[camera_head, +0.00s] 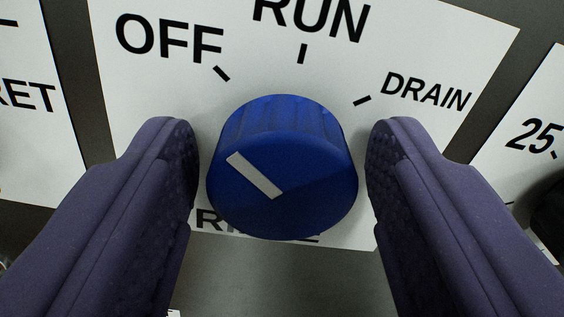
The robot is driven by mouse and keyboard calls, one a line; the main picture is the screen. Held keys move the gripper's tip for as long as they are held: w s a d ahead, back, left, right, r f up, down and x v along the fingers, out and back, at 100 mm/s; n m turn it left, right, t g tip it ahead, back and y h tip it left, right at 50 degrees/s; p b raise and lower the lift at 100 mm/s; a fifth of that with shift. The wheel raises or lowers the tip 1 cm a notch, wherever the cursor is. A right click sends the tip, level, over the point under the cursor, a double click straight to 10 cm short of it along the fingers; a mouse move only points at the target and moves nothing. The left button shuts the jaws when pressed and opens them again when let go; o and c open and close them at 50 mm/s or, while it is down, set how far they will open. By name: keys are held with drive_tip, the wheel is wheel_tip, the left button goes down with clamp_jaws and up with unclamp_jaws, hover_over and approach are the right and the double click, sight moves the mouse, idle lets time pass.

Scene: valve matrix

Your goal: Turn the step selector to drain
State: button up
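The step selector (283,165) is a round blue knob with a ribbed side on a white label plate. Its white pointer bar slants up to the left, towards the OFF mark. The plate reads OFF (169,38) at upper left, RUN (311,18) at the top and DRAIN (426,92) at upper right. My gripper (282,160) is open, with one dark purple finger on each side of the knob. A small gap shows between each finger and the knob. Lettering below the knob is mostly hidden by it.
Another white plate (25,110) with letters ending in RET is at the left edge. A plate marked 25 (535,137) is at the right edge, with a dark round part (551,213) partly behind my right finger. Grey panel shows between the plates.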

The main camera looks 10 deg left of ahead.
drive_tip(key=c, duration=0.8)
drive_tip(key=shift+o, duration=0.2)
drive_tip(key=shift+f+b, duration=0.1)
drive_tip(key=shift+b, duration=0.3)
drive_tip(key=m+b, duration=0.3)
drive_tip(key=b, duration=0.1)
drive_tip(key=shift+f+m, duration=0.2)
drive_tip(key=shift+m, duration=0.2)
drive_tip(key=m+b, duration=0.6)
drive_tip(key=shift+d, duration=0.15)
drive_tip(key=m+b, duration=0.4)
drive_tip(key=m, duration=0.1)
drive_tip(key=shift+m+b, duration=0.3)
drive_tip(key=shift+m, duration=0.1)
drive_tip(key=shift+m+b, duration=1.45)
drive_tip(key=shift+m, duration=0.65)
